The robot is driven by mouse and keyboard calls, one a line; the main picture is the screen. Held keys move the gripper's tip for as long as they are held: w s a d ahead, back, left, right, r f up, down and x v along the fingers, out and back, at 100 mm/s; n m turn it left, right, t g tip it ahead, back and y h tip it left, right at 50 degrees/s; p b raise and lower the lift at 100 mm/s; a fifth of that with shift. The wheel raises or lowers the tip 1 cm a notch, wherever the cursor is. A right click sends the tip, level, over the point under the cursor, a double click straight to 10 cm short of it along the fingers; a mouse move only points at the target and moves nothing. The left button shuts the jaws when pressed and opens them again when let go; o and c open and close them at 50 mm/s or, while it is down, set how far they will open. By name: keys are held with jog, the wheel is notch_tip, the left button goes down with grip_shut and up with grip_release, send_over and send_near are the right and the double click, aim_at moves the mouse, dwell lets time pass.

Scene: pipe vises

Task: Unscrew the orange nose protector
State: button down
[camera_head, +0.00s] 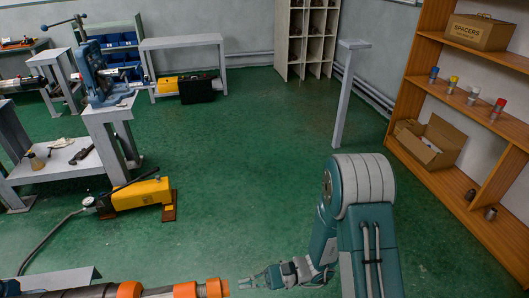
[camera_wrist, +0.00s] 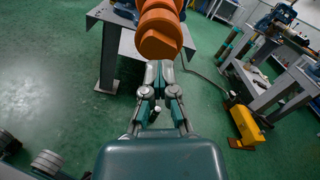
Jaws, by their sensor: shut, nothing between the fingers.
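The orange nose protector (camera_head: 214,288) is at the right end of a dark pipe-like tool (camera_head: 85,292) at the bottom edge of the head view. Another orange ring (camera_head: 129,289) sits further left on the tool. In the wrist view the orange protector (camera_wrist: 160,40) shows end-on at the top, with a stepped round shape. My gripper (camera_head: 244,283) points left at the protector's end in the head view. In the wrist view my gripper (camera_wrist: 158,70) is shut and empty, its tips just below the protector's end face. I cannot tell whether they touch it.
A workbench leg (camera_wrist: 108,60) stands left of the protector in the wrist view. A yellow pump (camera_head: 140,196) with a hose lies on the green floor. A blue vise (camera_head: 95,75) stands behind. Wooden shelves (camera_head: 455,110) are at right. The middle floor is clear.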

jog(key=shift+w+d, duration=0.1)
jog(key=shift+d, duration=0.05)
jog(key=shift+v, duration=1)
jog(key=c, duration=0.9)
grip_release()
jog(key=shift+o, duration=0.2)
